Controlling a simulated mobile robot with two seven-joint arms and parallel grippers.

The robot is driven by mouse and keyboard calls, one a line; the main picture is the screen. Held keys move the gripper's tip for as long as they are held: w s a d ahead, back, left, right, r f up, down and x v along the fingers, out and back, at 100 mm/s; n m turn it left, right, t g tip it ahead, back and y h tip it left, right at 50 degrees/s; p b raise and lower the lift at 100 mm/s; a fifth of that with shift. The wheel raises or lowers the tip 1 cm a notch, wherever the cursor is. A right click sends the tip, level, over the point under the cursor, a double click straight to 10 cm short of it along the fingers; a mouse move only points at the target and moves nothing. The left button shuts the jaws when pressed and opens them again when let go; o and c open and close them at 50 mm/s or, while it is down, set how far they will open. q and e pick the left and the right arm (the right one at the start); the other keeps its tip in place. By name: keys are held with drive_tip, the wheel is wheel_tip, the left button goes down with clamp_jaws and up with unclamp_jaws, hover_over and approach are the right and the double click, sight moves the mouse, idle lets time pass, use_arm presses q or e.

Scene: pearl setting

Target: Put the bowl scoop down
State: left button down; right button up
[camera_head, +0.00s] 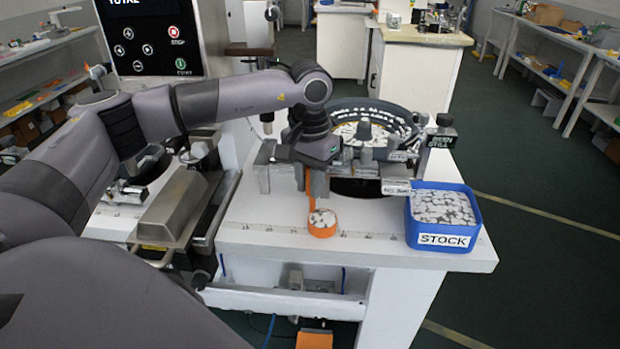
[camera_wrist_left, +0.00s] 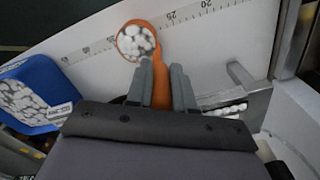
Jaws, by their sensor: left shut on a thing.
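The bowl scoop (camera_head: 322,223) is orange, with a round bowl full of white pieces. In the head view its bowl is at the front part of the white table, over or on the ruler strip; I cannot tell whether it touches the surface. My left gripper (camera_head: 308,185) is above the table, pointing down, shut on the scoop's upright-looking handle. In the left wrist view the scoop's bowl (camera_wrist_left: 136,41) lies beyond the fingertips, and the gripper (camera_wrist_left: 162,75) has one finger on each side of the orange handle. My right gripper is not in view.
A blue STOCK bin (camera_head: 413,232) full of white pieces stands at the table's right end. A round dark bowl feeder (camera_head: 408,118) with white pieces stands behind the gripper. A metal chute (camera_head: 172,206) is to the left. The white tabletop (camera_head: 262,222) left of the scoop is clear.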

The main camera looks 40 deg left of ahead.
use_arm(q)
drive_tip(key=shift+f, duration=0.15)
drive_tip(key=c, duration=1)
unclamp_jaws()
